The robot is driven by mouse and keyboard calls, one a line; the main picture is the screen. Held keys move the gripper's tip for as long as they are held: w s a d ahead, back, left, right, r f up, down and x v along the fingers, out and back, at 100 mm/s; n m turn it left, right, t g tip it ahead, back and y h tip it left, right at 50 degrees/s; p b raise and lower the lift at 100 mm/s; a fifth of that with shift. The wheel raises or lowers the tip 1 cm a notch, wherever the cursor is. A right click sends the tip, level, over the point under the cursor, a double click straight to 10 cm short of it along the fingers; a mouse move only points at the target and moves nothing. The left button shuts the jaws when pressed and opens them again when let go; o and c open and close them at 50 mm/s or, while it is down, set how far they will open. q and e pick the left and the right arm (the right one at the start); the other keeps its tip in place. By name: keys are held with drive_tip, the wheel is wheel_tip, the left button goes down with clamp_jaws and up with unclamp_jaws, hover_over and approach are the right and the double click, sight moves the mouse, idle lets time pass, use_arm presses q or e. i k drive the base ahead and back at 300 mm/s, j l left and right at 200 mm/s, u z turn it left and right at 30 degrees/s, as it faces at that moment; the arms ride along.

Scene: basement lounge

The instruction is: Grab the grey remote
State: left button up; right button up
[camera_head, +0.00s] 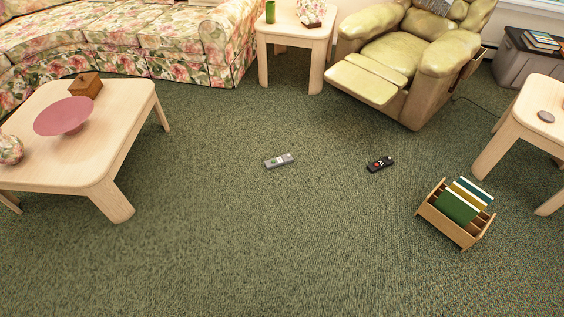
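The grey remote (279,161) lies flat on the green carpet near the middle of the head view. A greenish patch and a white patch show on its top. A second remote, black with a red mark (380,164), lies on the carpet to its right, apart from it. Neither of my grippers shows in the head view.
A low wooden table (117,168) stands at left, with a pink bowl (63,116) and a brown box (86,85). A wooden rack (460,236) with books stands at right. A recliner (393,57) and a floral sofa (180,38) are behind. The carpet in front is clear.

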sight(280, 161)
drive_tip(key=i+z, duration=0.1)
drive_tip(key=z, duration=0.7)
drive_tip(key=i+j+z, duration=0.3)
drive_tip(key=j, duration=0.15)
drive_tip(key=i+j+z, duration=0.1)
drive_tip(key=j+z, duration=0.25)
drive_tip(key=j, duration=0.15)
drive_tip(key=i+j+z, duration=0.1)
drive_tip(key=j+z, duration=0.2)
drive_tip(key=j, duration=0.25)
drive_tip(key=j+z, duration=0.35)
drive_tip(key=j, duration=0.2)
